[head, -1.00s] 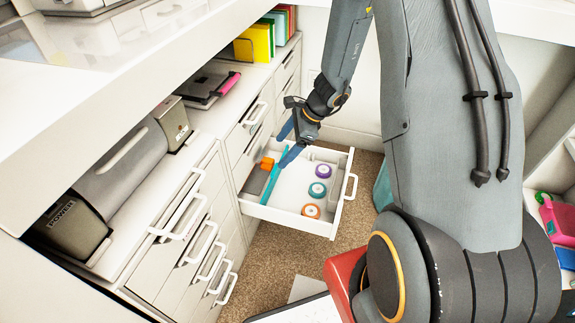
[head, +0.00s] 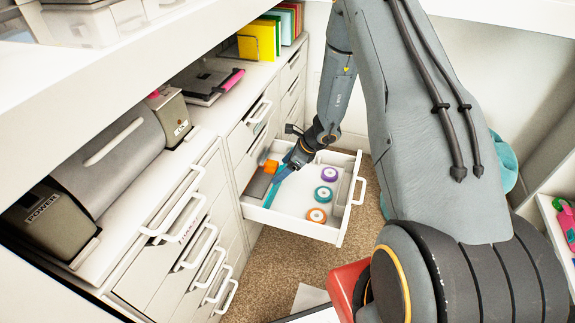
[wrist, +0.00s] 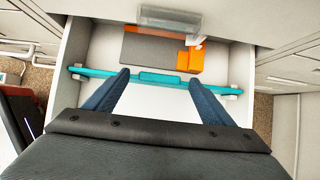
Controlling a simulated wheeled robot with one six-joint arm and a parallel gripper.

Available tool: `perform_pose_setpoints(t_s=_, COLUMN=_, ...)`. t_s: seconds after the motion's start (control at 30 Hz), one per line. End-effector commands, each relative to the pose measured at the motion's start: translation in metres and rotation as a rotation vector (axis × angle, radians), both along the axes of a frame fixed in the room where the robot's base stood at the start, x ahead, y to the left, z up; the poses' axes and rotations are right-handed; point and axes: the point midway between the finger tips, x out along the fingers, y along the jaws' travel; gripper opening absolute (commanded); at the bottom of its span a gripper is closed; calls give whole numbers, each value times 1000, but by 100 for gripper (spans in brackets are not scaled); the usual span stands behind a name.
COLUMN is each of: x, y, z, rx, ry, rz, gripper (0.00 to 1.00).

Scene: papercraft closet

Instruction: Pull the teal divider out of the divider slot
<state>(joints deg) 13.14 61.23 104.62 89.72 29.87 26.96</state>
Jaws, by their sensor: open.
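The teal divider (head: 271,195) stands across the open white drawer (head: 290,227). In the wrist view, the divider (wrist: 218,89) spans between the side walls, its ends at small white slot holders (wrist: 76,70) and (wrist: 232,94). A raised teal tab (wrist: 160,78) is at its middle. My gripper (head: 286,167) is low over the drawer at the divider. In the wrist view, my gripper (wrist: 159,77) is open, with one dark blue finger on each side of the tab. The fingers overlap the divider in the picture; I cannot tell whether they touch it.
A grey block (wrist: 150,47) and an orange piece (wrist: 190,58) lie behind the divider. Purple (head: 329,174), teal (head: 323,194) and orange (head: 316,215) tape rolls lie in the drawer's right part. Cabinet fronts with handles (head: 218,272) stand at left.

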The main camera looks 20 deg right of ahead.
Motion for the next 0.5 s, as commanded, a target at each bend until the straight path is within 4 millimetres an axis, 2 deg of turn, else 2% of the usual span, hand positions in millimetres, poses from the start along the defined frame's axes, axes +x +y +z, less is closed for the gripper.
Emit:
perform_pose_setpoints(t_s=0.33, x=1, y=2, z=-3, rx=0, ry=0, rz=1, gripper=77)
perform_pose_setpoints(t_s=0.5, x=1, y=2, z=-3, rx=0, ry=0, rz=1, gripper=48)
